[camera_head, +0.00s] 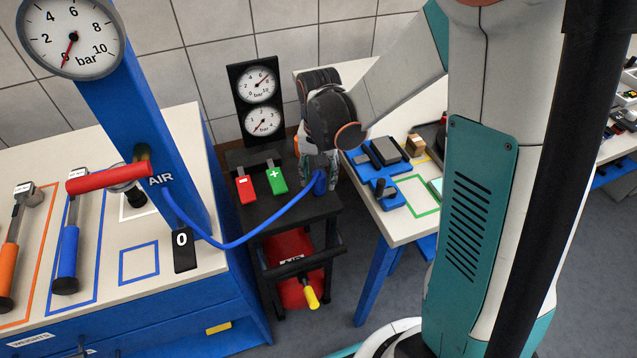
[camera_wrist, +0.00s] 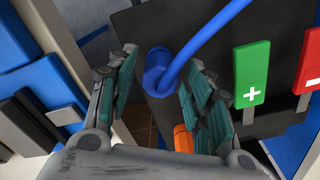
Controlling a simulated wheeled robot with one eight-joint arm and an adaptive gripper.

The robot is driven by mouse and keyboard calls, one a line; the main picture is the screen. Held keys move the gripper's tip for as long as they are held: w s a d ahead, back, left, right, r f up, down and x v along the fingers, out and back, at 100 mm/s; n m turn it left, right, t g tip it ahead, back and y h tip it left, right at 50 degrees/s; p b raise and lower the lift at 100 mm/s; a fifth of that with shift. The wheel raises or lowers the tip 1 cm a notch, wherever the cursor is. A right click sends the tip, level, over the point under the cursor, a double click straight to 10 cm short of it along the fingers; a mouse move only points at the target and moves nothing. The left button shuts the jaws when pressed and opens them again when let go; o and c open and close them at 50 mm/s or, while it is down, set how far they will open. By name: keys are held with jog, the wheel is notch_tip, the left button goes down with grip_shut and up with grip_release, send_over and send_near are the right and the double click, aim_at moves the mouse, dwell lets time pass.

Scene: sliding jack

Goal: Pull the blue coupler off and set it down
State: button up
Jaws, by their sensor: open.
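The blue coupler (camera_wrist: 158,66) sits at the edge of the black cart, with the blue hose (camera_wrist: 207,40) joined to it. In the head view the coupler (camera_head: 320,183) shows just below my gripper (camera_head: 318,165). In the wrist view my gripper (camera_wrist: 160,95) is open, with one finger on each side of the coupler. The coupler is near the fingertips, and I cannot tell whether the right finger touches it. The hose runs from the coupler to the blue post (camera_head: 140,110) on the left bench. What the coupler is fitted on is hidden.
Green plus (camera_head: 277,181) and red minus (camera_head: 246,189) paddles stand on the cart beside the coupler. Two gauges (camera_head: 260,102) rise behind. An orange part (camera_wrist: 183,140) lies close to my right finger. A bench (camera_head: 400,229) with blue blocks and a green outlined square stands right.

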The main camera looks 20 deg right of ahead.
aim_at(319, 175)
jog(key=shift+c, duration=0.6)
grip_shut()
jog(key=shift+r+p, duration=0.5)
jog(key=shift+r, duration=0.25)
jog(key=shift+r+p, duration=1)
jog(key=shift+r, duration=0.45)
jog(key=shift+s+f, duration=0.1)
